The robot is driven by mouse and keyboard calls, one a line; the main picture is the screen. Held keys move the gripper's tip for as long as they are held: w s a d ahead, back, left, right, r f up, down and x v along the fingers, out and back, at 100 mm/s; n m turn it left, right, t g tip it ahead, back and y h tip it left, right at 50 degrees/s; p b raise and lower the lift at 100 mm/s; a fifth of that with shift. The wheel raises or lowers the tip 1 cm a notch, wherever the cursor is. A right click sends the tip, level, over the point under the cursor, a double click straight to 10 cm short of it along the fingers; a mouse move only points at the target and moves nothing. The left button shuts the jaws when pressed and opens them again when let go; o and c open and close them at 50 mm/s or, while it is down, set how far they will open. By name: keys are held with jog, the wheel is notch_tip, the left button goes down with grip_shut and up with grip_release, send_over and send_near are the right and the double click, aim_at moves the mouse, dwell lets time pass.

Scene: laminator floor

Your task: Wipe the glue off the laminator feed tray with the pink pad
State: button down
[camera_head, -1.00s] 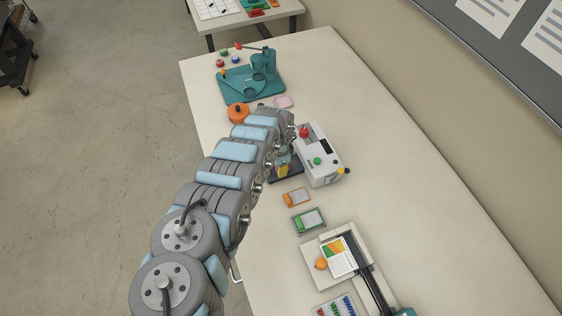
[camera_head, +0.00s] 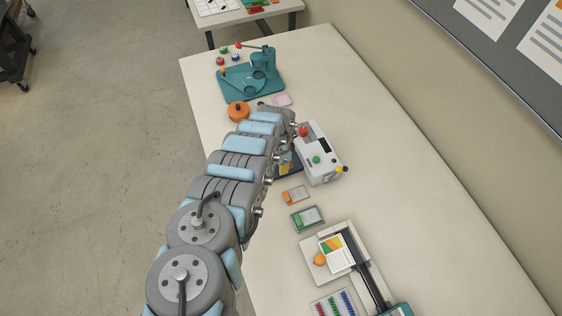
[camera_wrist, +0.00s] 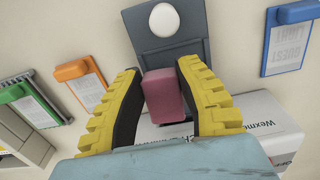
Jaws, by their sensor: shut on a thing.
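My gripper (camera_wrist: 160,75), with two yellow ribbed fingers, is shut on the pink pad (camera_wrist: 167,98), a pink block between the fingers. The dark grey laminator feed tray (camera_wrist: 190,50) lies beyond the pad in the wrist view. A white oval glue spot (camera_wrist: 164,18) shows on the tray at the top of that view, apart from the pad. I cannot tell whether the pad touches the tray. The white laminator (camera_head: 320,158) stands beside my arm in the head view; the arm hides my gripper, the pad and most of the tray there.
An orange card holder (camera_head: 295,195) and a green one (camera_head: 308,218) lie near the laminator. A blue card holder (camera_wrist: 287,40) shows in the wrist view. A teal machine (camera_head: 250,80), an orange round object (camera_head: 238,111) and a pink square (camera_head: 282,100) lie farther back. The table's right side is clear.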

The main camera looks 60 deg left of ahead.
jog(key=r+p, duration=0.2)
jog(key=r, duration=0.1)
jog(key=shift+s+a, duration=0.15)
jog(key=shift+a, duration=0.15)
jog(key=shift+r+p, duration=1)
jog(key=shift+r, duration=0.5)
